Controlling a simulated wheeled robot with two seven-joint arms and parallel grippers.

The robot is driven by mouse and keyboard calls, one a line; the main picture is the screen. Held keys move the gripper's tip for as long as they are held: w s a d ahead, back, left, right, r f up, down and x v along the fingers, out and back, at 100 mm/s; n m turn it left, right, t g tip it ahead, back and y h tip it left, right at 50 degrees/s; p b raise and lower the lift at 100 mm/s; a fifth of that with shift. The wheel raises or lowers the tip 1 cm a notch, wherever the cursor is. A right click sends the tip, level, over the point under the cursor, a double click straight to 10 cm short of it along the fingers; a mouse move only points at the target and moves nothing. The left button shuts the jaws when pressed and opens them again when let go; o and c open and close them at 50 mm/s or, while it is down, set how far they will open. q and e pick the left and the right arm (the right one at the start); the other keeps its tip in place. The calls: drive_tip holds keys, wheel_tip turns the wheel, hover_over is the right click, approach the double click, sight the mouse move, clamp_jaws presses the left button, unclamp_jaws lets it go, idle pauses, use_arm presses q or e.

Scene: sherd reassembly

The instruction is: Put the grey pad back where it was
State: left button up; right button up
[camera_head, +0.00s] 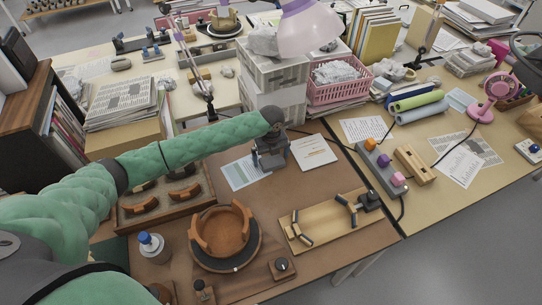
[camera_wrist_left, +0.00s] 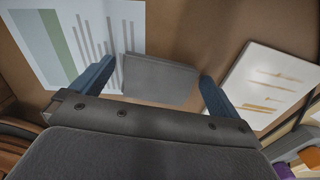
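The grey pad (camera_wrist_left: 158,80) shows in the left wrist view as a flat grey block between my left gripper's two blue-grey fingers. The left gripper (camera_wrist_left: 158,76) is open, with one finger on each side of the pad and a narrow gap visible at the left. In the head view the left gripper (camera_head: 270,162) points down over the brown table, between a printed sheet and a white booklet; it mostly hides the pad there. I cannot tell how far the pad is above the tabletop. My right gripper is in neither view.
The printed sheet (camera_head: 240,173) lies left of the gripper and the white booklet (camera_head: 315,153) right. Nearer stand a terracotta bowl (camera_head: 226,232) on a dark turntable, a wooden sherd tray (camera_head: 208,190), a blue-capped bottle (camera_head: 152,246) and a wooden fixture board (camera_head: 322,228).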

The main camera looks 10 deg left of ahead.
sight(271, 158)
use_arm(q)
drive_tip(key=shift+r, duration=0.1)
drive_tip(key=shift+r, duration=0.25)
wheel_tip(271, 158, up, 12)
drive_tip(key=b, duration=0.3)
drive_tip(key=shift+f, duration=0.15)
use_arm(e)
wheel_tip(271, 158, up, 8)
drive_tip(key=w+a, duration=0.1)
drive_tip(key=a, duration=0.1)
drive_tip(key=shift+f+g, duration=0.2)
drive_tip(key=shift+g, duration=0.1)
use_arm(q)
drive_tip(key=shift+f, duration=0.1)
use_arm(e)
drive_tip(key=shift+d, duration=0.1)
